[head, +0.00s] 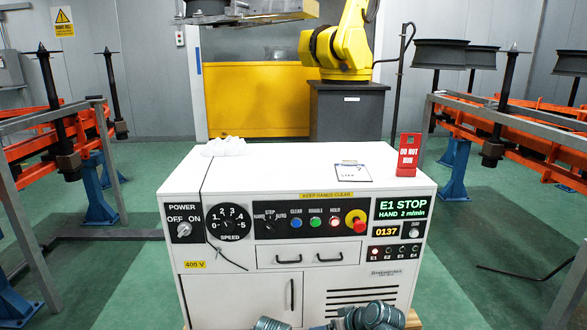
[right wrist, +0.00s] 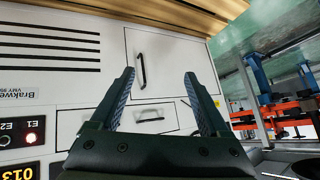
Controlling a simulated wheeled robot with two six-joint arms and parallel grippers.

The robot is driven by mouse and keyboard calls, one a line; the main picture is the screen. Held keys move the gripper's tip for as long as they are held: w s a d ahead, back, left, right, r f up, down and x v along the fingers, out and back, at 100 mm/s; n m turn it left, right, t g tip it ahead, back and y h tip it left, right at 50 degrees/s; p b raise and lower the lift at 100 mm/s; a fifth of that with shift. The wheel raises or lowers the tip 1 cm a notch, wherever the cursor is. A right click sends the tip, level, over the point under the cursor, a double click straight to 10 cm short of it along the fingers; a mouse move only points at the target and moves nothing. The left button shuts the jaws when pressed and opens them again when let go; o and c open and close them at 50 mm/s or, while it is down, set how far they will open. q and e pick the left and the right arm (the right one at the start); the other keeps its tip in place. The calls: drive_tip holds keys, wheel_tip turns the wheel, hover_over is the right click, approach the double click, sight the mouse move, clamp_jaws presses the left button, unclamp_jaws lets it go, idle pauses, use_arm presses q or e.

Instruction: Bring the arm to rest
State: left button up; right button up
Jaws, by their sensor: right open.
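My right gripper (right wrist: 156,75) shows in the right wrist view. Its two dark ribbed fingers are wide apart with nothing between them. Behind them, in that upside-down view, is the front of the white control cabinet (right wrist: 75,85), with a door handle and a drawer handle. I cannot tell how far the fingertips are from the panel. In the head view, grey rounded parts of my own arms show at the bottom edge, in front of the cabinet (head: 235,285). Neither gripper's fingers can be made out there. My left gripper is not in view.
Orange racks with dark spindles (head: 52,100) stand at both sides. A yellow robot arm (head: 350,45) stands behind.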

drive_tip(key=s+d+f+m+g+h, duration=0.45)
drive_tip(key=s+d+f+g, duration=0.2)
drive_tip(key=s, duration=0.35)
drive_tip(key=s+a+r+n+h+p, duration=0.2)
drive_tip(key=s+a+r+n+p, duration=0.3)
drive_tip(key=a, duration=0.5)
wheel_tip(320, 180, up, 39)
drive_tip(key=p, duration=3.8)
drive_tip(key=shift+s+a+m, duration=0.2)
drive_tip(key=shift+s+m, duration=0.05)
drive_tip(key=shift+m, duration=0.1)
